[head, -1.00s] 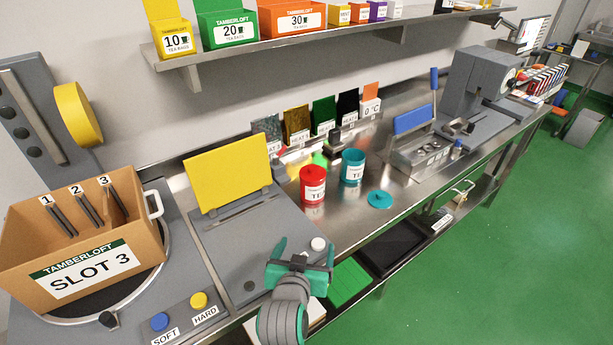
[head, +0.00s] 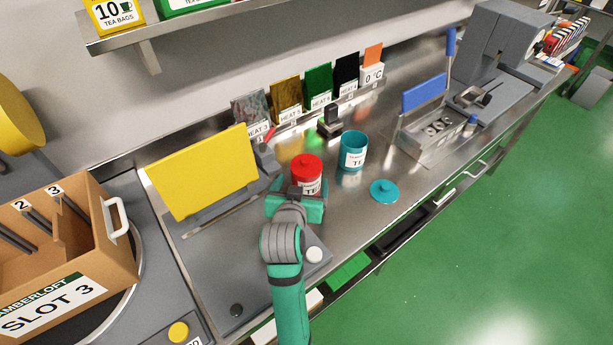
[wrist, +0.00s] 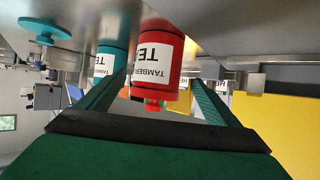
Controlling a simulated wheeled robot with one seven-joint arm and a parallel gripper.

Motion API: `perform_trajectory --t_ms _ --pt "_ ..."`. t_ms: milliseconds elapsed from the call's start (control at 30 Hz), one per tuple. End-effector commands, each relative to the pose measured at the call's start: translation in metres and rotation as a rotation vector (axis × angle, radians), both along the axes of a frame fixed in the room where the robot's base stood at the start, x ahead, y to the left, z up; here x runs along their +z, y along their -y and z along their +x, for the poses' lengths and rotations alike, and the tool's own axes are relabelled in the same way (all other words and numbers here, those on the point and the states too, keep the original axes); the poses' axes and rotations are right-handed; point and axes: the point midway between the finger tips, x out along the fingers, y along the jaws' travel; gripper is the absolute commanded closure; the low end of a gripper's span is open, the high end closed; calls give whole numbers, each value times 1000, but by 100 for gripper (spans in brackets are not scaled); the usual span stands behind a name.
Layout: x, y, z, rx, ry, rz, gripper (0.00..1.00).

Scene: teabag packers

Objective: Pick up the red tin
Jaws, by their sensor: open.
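The red tin (head: 306,170) stands upright on the steel counter with its red lid on and a white label facing the front. In the head view my gripper (head: 297,198) is just in front of it and hides its lower part. In the wrist view the picture is upside down, and the red tin (wrist: 158,60) shows ahead, between the open fingers of my gripper (wrist: 150,95). No grip on it shows; whether a finger touches it I cannot tell.
A teal tin (head: 353,152) without its lid stands close to the right, and its teal lid (head: 384,191) lies on the counter. A yellow panel (head: 205,172) stands to the left. A row of heat cards (head: 318,88) is behind.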

Motion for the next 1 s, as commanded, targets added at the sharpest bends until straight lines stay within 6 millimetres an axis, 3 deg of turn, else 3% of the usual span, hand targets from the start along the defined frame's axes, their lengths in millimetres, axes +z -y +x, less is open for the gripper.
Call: perform_trajectory --t_ms 600,867,1000 --pt "-33 21 50 -12 -1 0 15" --pt "-34 15 52 -4 0 0 15" --pt "-34 13 52 -1 0 0 43"
